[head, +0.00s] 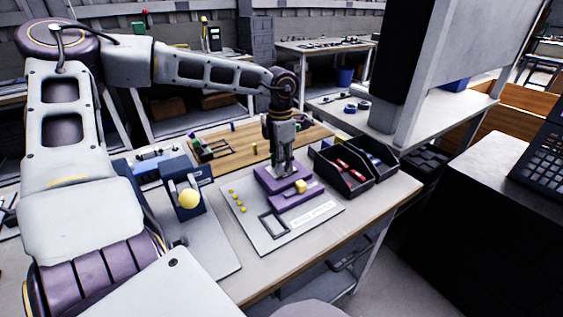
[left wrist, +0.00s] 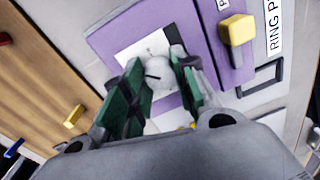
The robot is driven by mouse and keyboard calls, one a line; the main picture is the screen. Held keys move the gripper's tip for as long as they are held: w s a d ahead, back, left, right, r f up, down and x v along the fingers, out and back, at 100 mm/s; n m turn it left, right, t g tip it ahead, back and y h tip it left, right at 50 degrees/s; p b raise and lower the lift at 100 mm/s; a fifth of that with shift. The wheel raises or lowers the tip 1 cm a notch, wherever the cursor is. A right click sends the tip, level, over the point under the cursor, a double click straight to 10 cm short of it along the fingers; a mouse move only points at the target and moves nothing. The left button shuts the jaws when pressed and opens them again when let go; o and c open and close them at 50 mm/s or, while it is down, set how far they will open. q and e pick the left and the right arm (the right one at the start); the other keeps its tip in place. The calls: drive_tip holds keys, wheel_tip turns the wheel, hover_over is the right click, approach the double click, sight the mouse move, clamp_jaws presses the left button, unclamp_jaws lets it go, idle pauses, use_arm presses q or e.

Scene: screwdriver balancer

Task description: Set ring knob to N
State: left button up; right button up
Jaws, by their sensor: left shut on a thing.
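The ring knob (left wrist: 157,72) is a white round knob with a dark mark, on a white plate on a purple box (left wrist: 110,37) in the left wrist view. In the head view the purple box (head: 268,180) stands on a grey panel, and my gripper hides the knob. My left gripper (left wrist: 155,88) points down at the knob, its green-padded fingers on either side, shut on it. The letters on the plate are too small to read. My right gripper is not in view.
A yellow block-shaped knob (head: 301,186) sits on a second purple box beside it. Black bins (head: 343,172) stand close on the right. A wooden board (head: 250,147) lies behind.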

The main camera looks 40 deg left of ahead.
use_arm(q)
drive_tip(key=shift+m, duration=1.2)
drive_tip(key=m, duration=0.4)
drive_tip(key=shift+c, duration=0.2)
drive_tip(key=shift+m, duration=1.4)
drive_tip(key=o, duration=1.1)
drive_tip(key=shift+c, duration=0.2)
wheel_tip(320, 180, up, 12)
drive_tip(key=shift+w, duration=0.35)
drive_tip(key=shift+a+r, duration=0.1)
drive_tip(key=shift+a, duration=0.05)
